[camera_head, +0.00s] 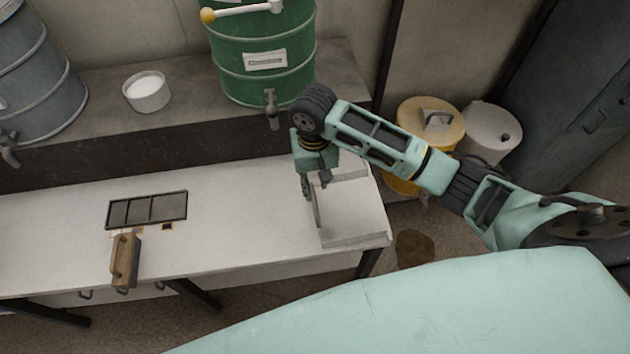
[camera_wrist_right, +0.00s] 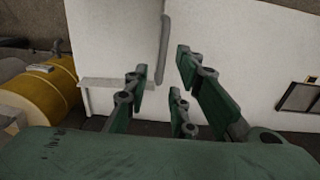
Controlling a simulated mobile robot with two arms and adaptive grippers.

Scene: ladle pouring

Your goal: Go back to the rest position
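My right gripper (camera_head: 315,190) hangs pointing down over the right part of the white worktable (camera_head: 60,240). In the right wrist view the right gripper (camera_wrist_right: 162,70) has its fingers spread apart, with nothing held between them. A thin grey upright bar (camera_head: 317,211) shows just below the fingers. The bar also shows in the wrist view (camera_wrist_right: 163,45), beyond the gap between the fingers; I cannot tell whether they touch it. My left gripper is not in view.
A green barrel (camera_head: 263,60) with a tap and a white bowl (camera_head: 147,93) stand on the back ledge. A grey barrel (camera_head: 35,75) is at left. A dark framed panel (camera_head: 147,209) and a wooden-handled tool (camera_head: 125,262) are on the table. Yellow drum (camera_head: 430,115) stands right.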

